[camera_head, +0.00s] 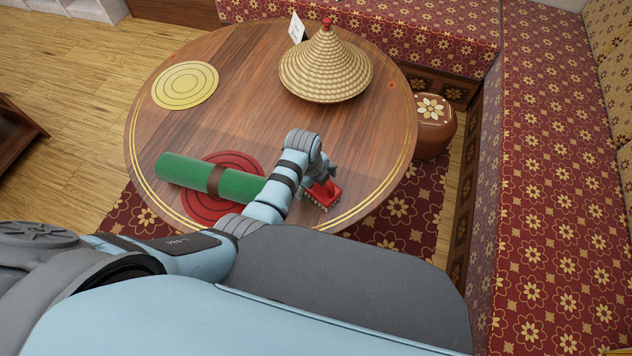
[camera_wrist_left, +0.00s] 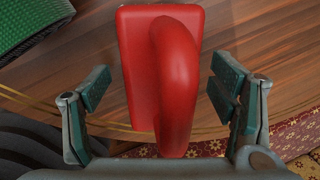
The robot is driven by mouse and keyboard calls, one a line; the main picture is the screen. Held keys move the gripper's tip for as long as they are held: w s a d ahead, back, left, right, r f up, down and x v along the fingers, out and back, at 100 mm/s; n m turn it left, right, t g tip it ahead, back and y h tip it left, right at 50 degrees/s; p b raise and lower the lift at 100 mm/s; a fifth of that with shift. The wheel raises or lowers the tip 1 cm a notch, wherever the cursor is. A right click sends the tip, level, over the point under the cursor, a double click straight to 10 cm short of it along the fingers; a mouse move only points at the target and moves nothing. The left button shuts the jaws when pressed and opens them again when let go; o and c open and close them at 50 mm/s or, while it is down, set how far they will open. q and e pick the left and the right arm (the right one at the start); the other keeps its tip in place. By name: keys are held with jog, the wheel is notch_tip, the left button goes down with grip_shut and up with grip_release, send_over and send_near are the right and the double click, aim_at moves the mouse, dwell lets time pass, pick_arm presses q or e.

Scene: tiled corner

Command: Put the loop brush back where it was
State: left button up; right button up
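The red loop brush (camera_head: 325,195) lies on the round wooden table (camera_head: 240,110) near its front right edge. In the left wrist view the brush (camera_wrist_left: 137,75) has a flat red block and a raised loop handle (camera_wrist_left: 178,80). My left gripper (camera_head: 323,176) is just above the brush. In the wrist view its fingers (camera_wrist_left: 162,88) are open, one on each side of the handle, with gaps showing on both sides. The bristles show only as a thin pale edge in the head view. My right gripper is not in view.
A green roll with a brown band (camera_head: 185,171) lies across a round red mat (camera_head: 205,205). A round yellow mat (camera_head: 185,85) is bare at the left. A woven cone cover (camera_head: 325,70) and white card (camera_head: 297,28) stand at the back. Patterned benches (camera_head: 535,200) border the right.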

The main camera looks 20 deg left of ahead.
aim_at(310, 190)
pick_arm(q)
jog(key=shift+r, duration=0.15)
notch_tip(310, 190, up, 12)
jog(key=s+p, duration=0.2)
jog(key=p, duration=0.3)
jog(key=shift+a, duration=0.45)
